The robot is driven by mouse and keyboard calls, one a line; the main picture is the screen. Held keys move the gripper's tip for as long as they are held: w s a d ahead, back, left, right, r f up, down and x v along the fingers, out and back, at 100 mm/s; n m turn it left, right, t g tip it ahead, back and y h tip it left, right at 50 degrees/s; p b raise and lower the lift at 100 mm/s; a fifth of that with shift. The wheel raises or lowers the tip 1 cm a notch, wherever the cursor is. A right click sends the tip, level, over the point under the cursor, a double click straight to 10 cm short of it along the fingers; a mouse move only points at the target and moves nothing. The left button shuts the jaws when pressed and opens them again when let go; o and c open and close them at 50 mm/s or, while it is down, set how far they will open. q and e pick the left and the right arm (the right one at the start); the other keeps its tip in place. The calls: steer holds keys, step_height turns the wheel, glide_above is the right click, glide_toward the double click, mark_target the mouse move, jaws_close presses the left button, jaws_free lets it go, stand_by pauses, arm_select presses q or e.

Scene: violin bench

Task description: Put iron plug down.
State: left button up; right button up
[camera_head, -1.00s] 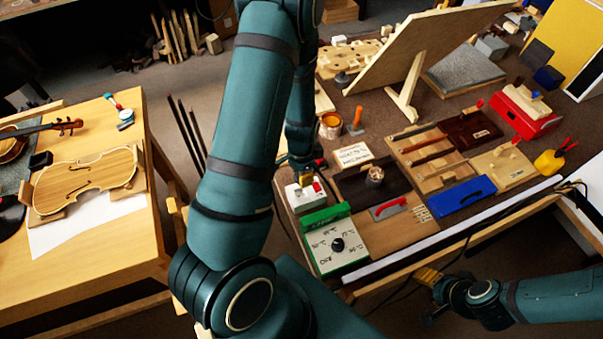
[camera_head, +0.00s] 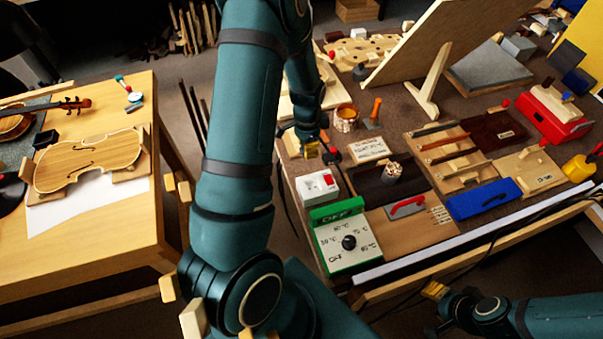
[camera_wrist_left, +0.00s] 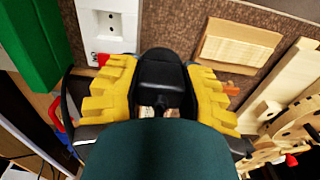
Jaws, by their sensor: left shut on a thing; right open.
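The black iron plug (camera_wrist_left: 160,72) is between the yellow fingers of my left gripper (camera_wrist_left: 160,92) in the left wrist view. The fingers are shut on its sides. In the head view my left gripper (camera_head: 312,149) is just behind the white socket box (camera_head: 318,187), apart from it. The box, with a red switch, also shows in the wrist view (camera_wrist_left: 108,22), beside the plug. The plug's pins and any contact with the bench are hidden. My right gripper (camera_head: 434,290) is open and empty, off the bench's front edge.
The green-framed temperature box (camera_head: 338,256) stands in front of the socket box. A lettered wooden block (camera_head: 368,149), an orange-handled tool (camera_head: 375,110) and a can (camera_head: 345,118) are right of the left gripper. Brown bench top shows between them.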

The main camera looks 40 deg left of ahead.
mark_target(301, 166)
arm_select(q)
steer(key=a+f+b, duration=0.1)
steer(key=f, duration=0.2)
steer(key=a+f+b, duration=0.1)
steer(key=f, duration=0.3)
steer(key=w+a+f+b, duration=0.1)
steer(key=f+b, duration=0.1)
steer(key=f, duration=0.1)
steer(key=shift+a+f, duration=0.2)
steer(key=shift+a, duration=0.1)
steer(key=shift+f, duration=0.25)
steer(key=o, duration=1.1)
steer(key=shift+r, duration=0.1)
